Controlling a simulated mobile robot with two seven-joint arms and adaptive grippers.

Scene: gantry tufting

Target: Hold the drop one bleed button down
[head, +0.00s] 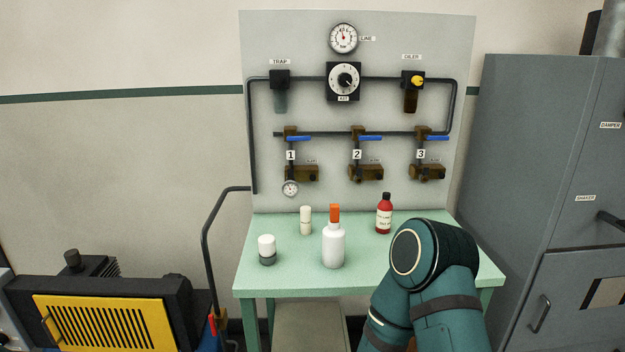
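Drop one hangs at the left of the grey panel (390,60), under the label "1" (291,155). It has a blue lever (299,138) lying level and a brass block (302,173) at its lower end. A small round gauge (290,188) sits below the block's left end. A small label beside the drop is too small to read. I cannot make out the bleed button clearly. My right arm stands at the lower right, in front of the table; its gripper does not show. My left arm and gripper do not show.
A green table (262,230) below the panel holds a white bottle with orange cap (334,247), a red bottle (384,215), a white-topped jar (267,249) and a small pale cylinder (306,220). A grey cabinet (530,170) stands right, a yellow-grilled machine (105,322) lower left.

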